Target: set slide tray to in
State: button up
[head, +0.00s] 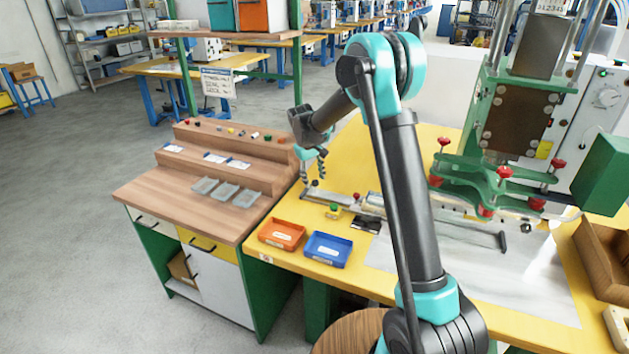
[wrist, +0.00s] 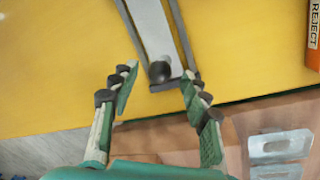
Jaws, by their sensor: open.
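The slide tray (wrist: 152,30) is a pale metal strip between dark rails, with a dark round knob (wrist: 159,72) at its near end. In the head view the slide tray (head: 335,197) lies along the left part of the yellow bench, partly hidden behind my arm. My gripper (wrist: 158,80) is open, with one finger on each side of the knob in the wrist view; I cannot tell whether either touches it. In the head view my gripper (head: 313,179) points down over the slide's left end.
An orange bin (head: 282,233) and a blue bin (head: 328,249) stand at the yellow bench's front left. A stepped wooden bench (head: 175,198) with clear trays (head: 238,195) adjoins on the left. The green press (head: 500,170) stands right of my arm.

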jog(key=shift+d+f, duration=0.1)
jog(key=shift+f, duration=0.6)
jog(key=shift+c, duration=0.5)
grip_shut()
